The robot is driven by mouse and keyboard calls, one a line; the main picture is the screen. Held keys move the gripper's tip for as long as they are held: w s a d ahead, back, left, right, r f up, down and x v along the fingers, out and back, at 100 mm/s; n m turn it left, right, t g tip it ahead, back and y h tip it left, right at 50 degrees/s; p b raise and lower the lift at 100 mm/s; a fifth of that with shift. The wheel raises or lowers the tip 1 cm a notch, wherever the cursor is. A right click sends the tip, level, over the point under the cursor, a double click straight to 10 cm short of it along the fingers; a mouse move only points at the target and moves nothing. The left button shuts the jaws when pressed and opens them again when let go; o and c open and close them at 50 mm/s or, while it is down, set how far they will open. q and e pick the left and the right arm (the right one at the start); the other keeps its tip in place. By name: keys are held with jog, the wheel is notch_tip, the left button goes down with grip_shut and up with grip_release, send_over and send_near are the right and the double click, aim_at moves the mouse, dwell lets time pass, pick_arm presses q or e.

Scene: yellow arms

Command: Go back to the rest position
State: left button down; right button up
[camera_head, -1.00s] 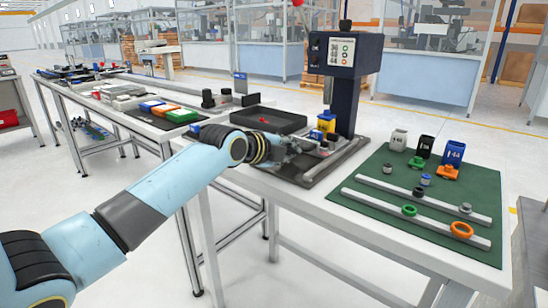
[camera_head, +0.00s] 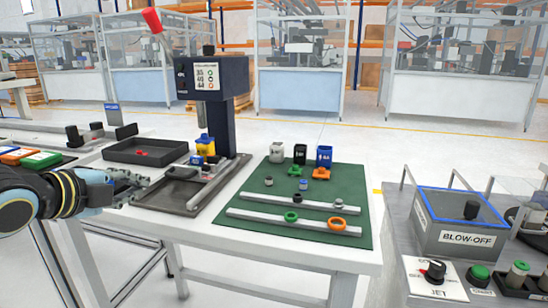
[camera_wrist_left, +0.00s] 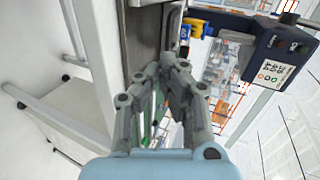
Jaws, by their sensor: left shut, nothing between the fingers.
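My left gripper (camera_head: 128,187) comes in from the left in the head view, at the left edge of the white table (camera_head: 262,250). It is beside the dark metal tray (camera_head: 165,198) under the press (camera_head: 215,105). In the left wrist view my left gripper (camera_wrist_left: 168,75) shows its grey fingers shut with nothing between them. The press also shows at the upper right of that view (camera_wrist_left: 270,60). My right gripper is not in view.
A green mat (camera_head: 255,190) carries two white rails, several coloured rings and small bins. A black tray (camera_head: 146,150) stands behind my gripper. A blow-off box (camera_head: 467,237) stands on a grey bench at the right. Floor shows between table and bench.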

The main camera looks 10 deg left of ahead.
pick_arm(q)
jog(key=s+d+f+n+g+y, duration=0.1)
jog(key=s+d+f+n+g, duration=0.2)
jog(key=s+f+n, duration=0.5)
jog(key=s+d+f+n+g, duration=0.1)
jog(key=s+d+n+g, duration=0.25)
jog(key=s, duration=0.75)
jog(key=s+d+f+n+g+y, duration=0.15)
jog(key=s+f+n+g, duration=0.35)
jog(key=s, duration=0.5)
jog(key=s+a+f+n, duration=0.1)
jog(key=s+f, duration=0.1)
jog(key=f, duration=1.1)
jog(key=s+a+f, duration=0.1)
jog(key=f, duration=1.3)
jog(key=s+a+f+g, duration=0.1)
jog(key=s+f, duration=1.2)
jog(key=s, duration=0.4)
jog(key=shift+s+a+f+h, duration=0.15)
jog(key=shift+s+f+h, duration=0.25)
jog(key=shift+h, duration=0.05)
jog(key=shift+n, duration=0.25)
